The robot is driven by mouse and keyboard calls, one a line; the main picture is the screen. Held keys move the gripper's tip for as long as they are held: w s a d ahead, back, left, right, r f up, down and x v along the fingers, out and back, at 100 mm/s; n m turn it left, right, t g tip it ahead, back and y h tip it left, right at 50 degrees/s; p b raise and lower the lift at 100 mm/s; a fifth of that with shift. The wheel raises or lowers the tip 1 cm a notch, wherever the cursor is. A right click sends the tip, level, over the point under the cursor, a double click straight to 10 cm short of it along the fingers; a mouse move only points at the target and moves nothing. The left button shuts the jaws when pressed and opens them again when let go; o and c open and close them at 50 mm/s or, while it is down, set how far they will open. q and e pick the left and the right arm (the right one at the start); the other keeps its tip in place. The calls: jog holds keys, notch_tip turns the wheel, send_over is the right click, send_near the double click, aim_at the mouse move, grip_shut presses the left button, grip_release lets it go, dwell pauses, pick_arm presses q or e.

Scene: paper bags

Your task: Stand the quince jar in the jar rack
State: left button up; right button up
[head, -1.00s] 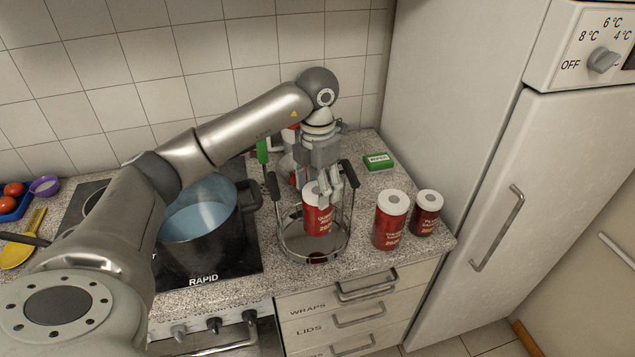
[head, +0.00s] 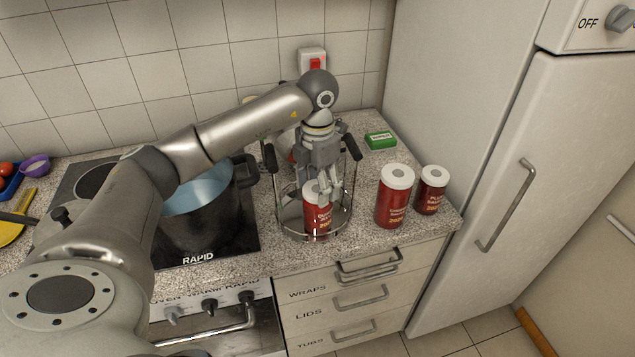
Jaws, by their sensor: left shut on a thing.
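The quince jar (head: 316,215), red with a white lid, is upright inside the jar rack. Its label is too small to read surely. My left gripper (head: 324,194) comes from above and is shut on the jar near its lid. The jar rack (head: 348,208) is a round wire frame with two dark upright handles, standing on the counter near its front edge. The jar's base is low behind the rack's front wire; I cannot tell whether it touches the rack's floor. My right gripper is not in view.
Two similar red jars, a taller one (head: 394,196) and a shorter one (head: 431,190), stand right of the rack. A green box (head: 380,140) lies behind them. A dark pot (head: 205,215) is on the hob at left. The fridge (head: 500,170) bounds the right.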

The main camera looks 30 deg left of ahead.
pick_arm(q)
jog(key=shift+f, duration=0.25)
dwell(0.6)
jog(key=o, duration=1.2)
jog(key=shift+o, duration=0.2)
jog(key=shift+s, duration=0.1)
jog(key=shift+o, duration=1.4)
notch_tip(320, 180, up, 10)
jog(key=p, duration=0.6)
